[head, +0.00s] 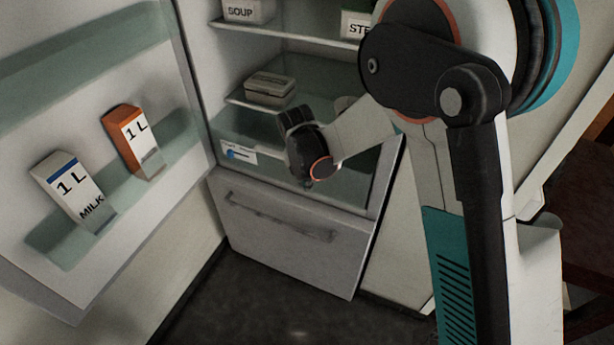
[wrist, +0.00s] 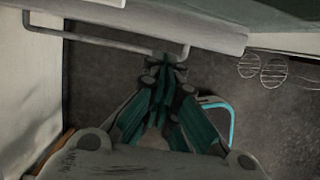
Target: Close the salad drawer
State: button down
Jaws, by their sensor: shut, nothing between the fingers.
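In the head view my wrist is in front of this compartment and the fingers are mostly hidden. In the wrist view my gripper (wrist: 162,68) is shut and empty, with its fingertips close to the right end of a bar handle (wrist: 100,45). I cannot tell whether they touch it.
Below is a grey front panel (head: 285,250) with a long handle (head: 275,217). The open fridge door (head: 120,215) at left holds a milk carton (head: 73,190) and an orange carton (head: 133,140). A box (head: 270,88) sits on a shelf above.

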aim_at(314, 185)
jog(key=w+d+f+b, duration=0.2)
jog(key=w+f+b, duration=0.1)
jog(key=w+f, duration=0.2)
jog(key=shift+f, duration=0.45)
